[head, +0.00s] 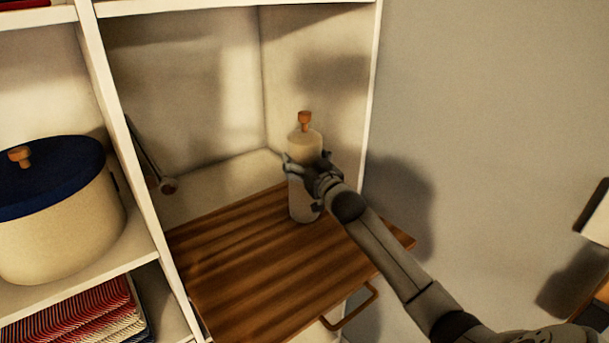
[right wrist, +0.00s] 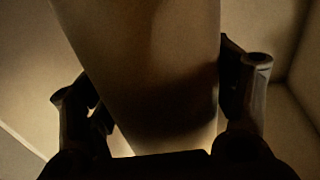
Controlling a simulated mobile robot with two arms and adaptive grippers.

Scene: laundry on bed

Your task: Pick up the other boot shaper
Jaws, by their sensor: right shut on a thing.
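The boot shaper (head: 304,143) is a pale cream, bottle-shaped piece with a wooden knob on top. It stands upright over the wooden board in the open cabinet compartment. My right gripper (head: 308,162) is shut around its middle, coming from the front right. I cannot tell whether its base touches the board. In the right wrist view the pale body of the boot shaper (right wrist: 150,65) fills the middle, between the two dark fingers of my right gripper (right wrist: 160,95). My left gripper is not in view. No second boot shaper shows.
The striped wooden board (head: 235,265) is otherwise clear and has a handle (head: 352,308) at its front. White cabinet walls (head: 369,75) close in left, right and behind. A dark rod (head: 148,153) leans at the left. A blue-lidded pot (head: 60,225) and folded red cloth (head: 75,315) sit on left shelves.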

